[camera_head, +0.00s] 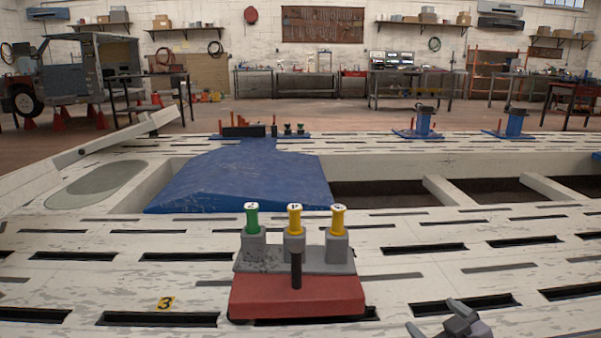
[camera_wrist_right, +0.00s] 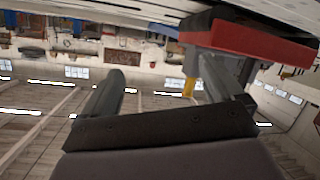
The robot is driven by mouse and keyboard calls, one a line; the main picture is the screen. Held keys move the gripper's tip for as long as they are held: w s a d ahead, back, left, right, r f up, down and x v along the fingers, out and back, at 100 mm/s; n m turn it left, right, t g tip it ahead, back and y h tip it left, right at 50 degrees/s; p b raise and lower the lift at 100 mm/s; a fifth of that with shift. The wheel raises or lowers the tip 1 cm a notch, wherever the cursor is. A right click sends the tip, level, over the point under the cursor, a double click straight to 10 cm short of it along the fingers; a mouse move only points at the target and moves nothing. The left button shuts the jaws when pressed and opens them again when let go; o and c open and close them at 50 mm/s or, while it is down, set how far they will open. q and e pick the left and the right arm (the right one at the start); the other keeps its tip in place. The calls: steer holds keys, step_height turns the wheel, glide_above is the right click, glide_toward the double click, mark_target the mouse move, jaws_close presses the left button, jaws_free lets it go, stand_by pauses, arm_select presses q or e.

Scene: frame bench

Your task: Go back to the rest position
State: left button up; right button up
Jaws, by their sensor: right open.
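My right gripper (camera_head: 436,317) shows at the bottom edge of the head view, right of a red-based stand (camera_head: 298,299). In the right wrist view its two fingers (camera_wrist_right: 162,72) are apart with nothing between them. The stand also shows in that view (camera_wrist_right: 250,40), upside down at the upper right, partly behind one finger. It carries a green-topped piece (camera_head: 252,217) and two yellow-topped pieces (camera_head: 294,219) (camera_head: 338,221) in grey holders. My left gripper is in neither view.
A blue sheet (camera_head: 245,180) lies behind the stand, beside dark openings. Blue fixtures (camera_head: 423,122) (camera_head: 514,124) stand farther right. The bench right of the stand looks free of loose objects.

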steer(key=s+a+f+y, duration=0.2)
steer(key=s+a+y, duration=0.1)
steer(key=s+a, duration=0.9)
steer(key=s+a+r+m+g+y, duration=0.1)
steer(key=s+a+r+m+y, duration=0.1)
steer(key=s+a+r, duration=0.55)
arm_select(q)
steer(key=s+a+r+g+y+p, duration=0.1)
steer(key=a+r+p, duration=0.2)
steer(key=p, duration=0.9)
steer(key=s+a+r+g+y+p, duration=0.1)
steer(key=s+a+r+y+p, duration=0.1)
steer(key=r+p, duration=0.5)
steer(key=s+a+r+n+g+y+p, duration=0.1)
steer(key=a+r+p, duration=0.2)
steer(key=p, duration=1.4)
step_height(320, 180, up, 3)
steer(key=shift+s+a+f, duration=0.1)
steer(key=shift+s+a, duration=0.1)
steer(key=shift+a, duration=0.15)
arm_select(e)
steer(key=s+d+r+m+g+h, duration=0.1)
steer(key=s+d+r+g+h, duration=0.2)
steer(key=d+r, duration=0.7)
step_height(320, 180, up, 3)
steer(key=shift+s+d+r+h, duration=0.1)
steer(key=shift+s+d+h, duration=0.1)
steer(key=shift+s+h, duration=0.7)
steer(key=shift+s, duration=0.15)
